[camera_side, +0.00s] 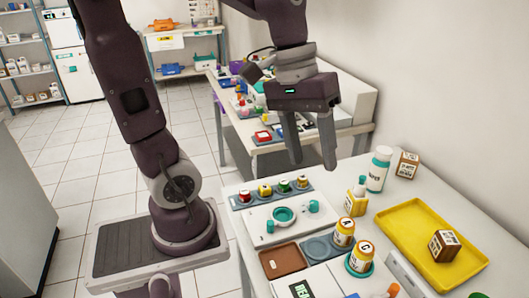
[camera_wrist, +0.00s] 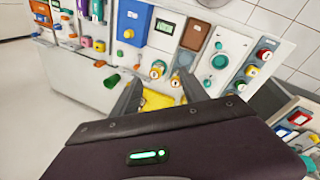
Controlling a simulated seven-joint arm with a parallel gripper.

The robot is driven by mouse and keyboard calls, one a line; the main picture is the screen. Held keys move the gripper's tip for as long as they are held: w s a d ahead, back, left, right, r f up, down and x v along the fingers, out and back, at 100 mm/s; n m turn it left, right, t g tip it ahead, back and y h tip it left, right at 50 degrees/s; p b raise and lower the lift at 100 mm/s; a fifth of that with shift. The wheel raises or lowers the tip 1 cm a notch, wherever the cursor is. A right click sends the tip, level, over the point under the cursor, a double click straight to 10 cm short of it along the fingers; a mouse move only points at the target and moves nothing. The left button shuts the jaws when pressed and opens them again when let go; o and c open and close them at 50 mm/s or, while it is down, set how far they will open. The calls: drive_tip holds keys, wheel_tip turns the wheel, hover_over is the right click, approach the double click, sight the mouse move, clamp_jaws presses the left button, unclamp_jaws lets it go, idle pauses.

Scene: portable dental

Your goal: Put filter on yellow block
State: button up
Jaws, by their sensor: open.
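My gripper (camera_side: 312,163) is open and empty, fingers pointing down, high above the white table. In the wrist view its fingers (camera_wrist: 160,88) frame part of the yellow tray (camera_wrist: 157,101). This flat, rimmed yellow tray (camera_side: 410,218) is the largest yellow thing on the table. I see no plain yellow block. A brown-and-white labelled cube (camera_side: 443,246) sits on the tray. Two small labelled jars with orange-yellow tops, one farther back (camera_side: 344,232) and one nearer (camera_side: 360,257), stand left of the tray. I cannot tell which thing is the filter.
A white panel with teal knobs (camera_side: 283,222) and a brown dish (camera_side: 284,260) lie left. Most of the tray is clear.

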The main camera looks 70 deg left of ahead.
drive_tip(key=s+r+m+t+y, duration=0.1)
drive_tip(key=s+m+t+y, duration=0.1)
drive_tip(key=s+m, duration=0.3)
drive_tip(key=s+t, duration=0.1)
drive_tip(key=s, duration=0.2)
drive_tip(key=shift+s+a+m+t+y, duration=0.25)
drive_tip(key=shift+a+m+t+y, duration=0.05)
drive_tip(key=shift+m+t, duration=0.1)
